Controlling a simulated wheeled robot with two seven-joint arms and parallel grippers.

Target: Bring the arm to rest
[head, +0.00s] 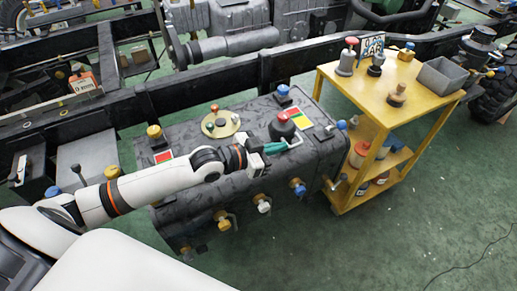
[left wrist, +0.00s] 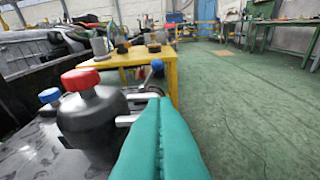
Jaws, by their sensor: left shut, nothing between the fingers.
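My left arm reaches in from the left in the head view, over a dark tank-like box (head: 185,205) on the chassis frame. My left gripper (head: 285,147) has teal fingers, pressed together with nothing between them. It is beside a dark rounded fitting with a red cap (head: 282,128) on top of the box; I cannot tell whether they touch. In the left wrist view the closed teal fingers (left wrist: 160,135) point forward, just right of the red-capped fitting (left wrist: 85,110). My right gripper is not in view.
A yellow cart (head: 400,85) with a grey bin (head: 440,77) and several fittings stands to the right. Several coloured caps and valves stick out of the box's top and front. A black chassis rail (head: 190,92) runs behind it. Green floor (head: 400,240) is clear at lower right.

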